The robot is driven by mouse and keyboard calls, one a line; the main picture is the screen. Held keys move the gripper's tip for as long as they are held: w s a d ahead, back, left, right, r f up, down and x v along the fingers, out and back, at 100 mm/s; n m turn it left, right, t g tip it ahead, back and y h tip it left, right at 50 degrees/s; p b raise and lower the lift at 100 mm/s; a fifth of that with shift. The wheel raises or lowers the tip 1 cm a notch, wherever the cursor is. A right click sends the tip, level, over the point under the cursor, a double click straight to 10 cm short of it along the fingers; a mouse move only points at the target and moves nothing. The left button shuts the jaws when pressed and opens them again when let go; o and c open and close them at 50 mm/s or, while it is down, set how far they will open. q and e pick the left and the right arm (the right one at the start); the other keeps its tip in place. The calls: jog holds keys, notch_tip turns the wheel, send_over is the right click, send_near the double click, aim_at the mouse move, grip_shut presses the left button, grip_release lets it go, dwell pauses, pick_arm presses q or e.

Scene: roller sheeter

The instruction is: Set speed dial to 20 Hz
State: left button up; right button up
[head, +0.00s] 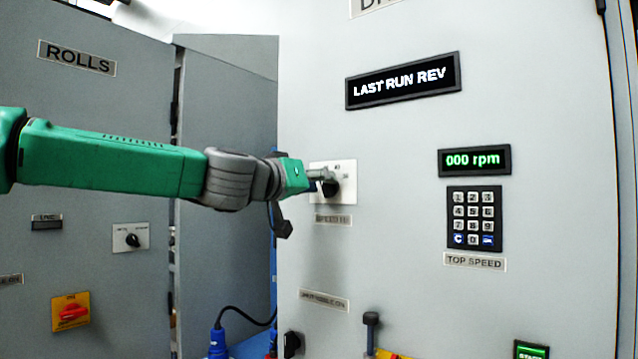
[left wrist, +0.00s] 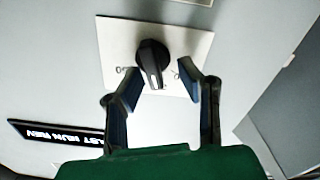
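The speed dial is a black knob (left wrist: 153,62) on a white square plate (left wrist: 112,40), mounted on the grey cabinet front. In the head view the knob (head: 330,188) is partly covered by my left gripper (head: 322,177), which reaches in from the left. In the left wrist view my left gripper (left wrist: 155,82) has its two fingers apart, one on each side of the knob's lower end. A gap shows between the fingers and the knob, and I see no clear contact. My right gripper is not in view.
A display reading LAST RUN REV (head: 403,81) is above right of the dial. A 000 rpm readout (head: 475,160) and keypad (head: 474,218) are at right. A small lever (head: 371,330) sticks out below.

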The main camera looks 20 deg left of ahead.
pick_arm(q)
jog(key=shift+d, duration=0.1)
jog(key=shift+d, duration=0.2)
grip_shut()
jog(key=shift+n, duration=0.4)
jog(key=shift+w+a+f+n, duration=0.1)
jog(key=shift+a+f+n, duration=0.05)
jog(key=shift+n, duration=1.65)
jog(key=shift+a+f+n, duration=0.15)
jog(key=shift+n, duration=1.65)
grip_release()
jog(key=shift+a, duration=0.1)
